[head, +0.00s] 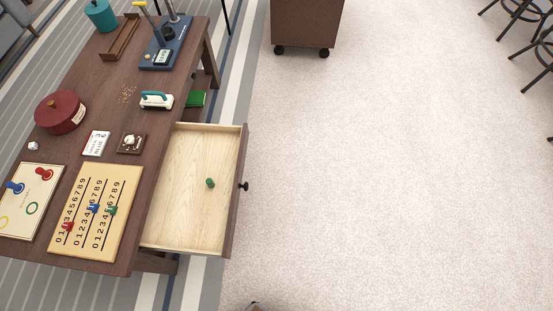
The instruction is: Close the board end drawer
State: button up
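The drawer (188,222) stands pulled out from the right side of the dark wooden table (110,180), near the end with the game boards. It has a pale wood inside, a dark front (237,195) and a small black knob (244,186) on that front. A small green peg (210,183) lies inside it. My gripper does not clearly show. Only a small dark and tan piece at the bottom edge is visible, too little to identify.
On the table are a number board (95,240) with coloured pegs, a ring board (50,180), a red lidded pot (60,112) and a scale (165,50). Open carpet (380,180) lies right of the drawer. A brown wheeled cabinet (305,22) and stools (535,45) stand farther back.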

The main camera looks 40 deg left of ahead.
aim_at(185, 216)
jog(key=i+l+u, duration=0.45)
jog(key=i+l, duration=0.95)
jog(key=l, duration=0.15)
jog(key=u, duration=2.1)
